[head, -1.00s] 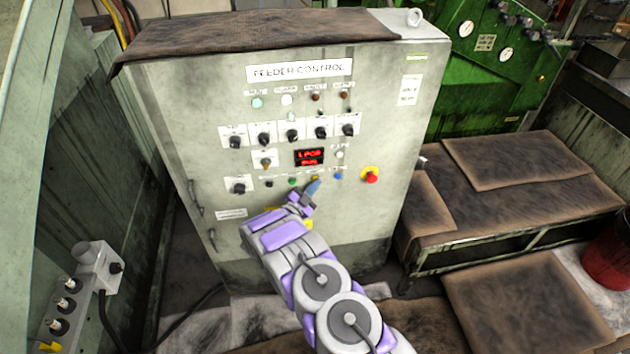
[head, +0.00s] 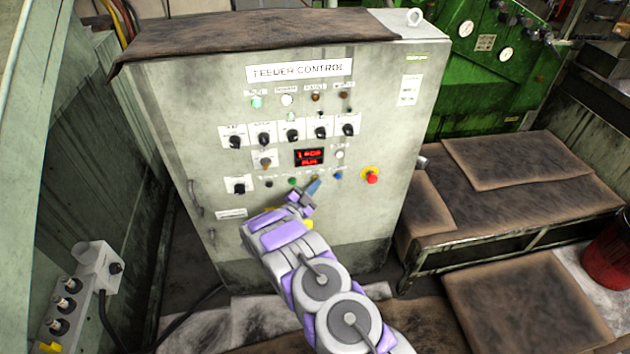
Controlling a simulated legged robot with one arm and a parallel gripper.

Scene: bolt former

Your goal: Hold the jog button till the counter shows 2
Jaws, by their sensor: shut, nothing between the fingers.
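The feeder control cabinet (head: 330,225) stands ahead of me with its panel facing me. A small red-lit display (head: 309,157) sits mid-panel; its characters are too small to read surely. Below it runs a row of small buttons: a black one (head: 269,184), a green one (head: 292,181), a yellowish one (head: 315,177) and a blue one (head: 338,175). Their labels are not legible, so I cannot tell which is the jog button.
Rotary switches (head: 292,134) line the panel above. A bench with brown mats (head: 530,190) stands right, and a grey socket box (head: 97,265) is at lower left.

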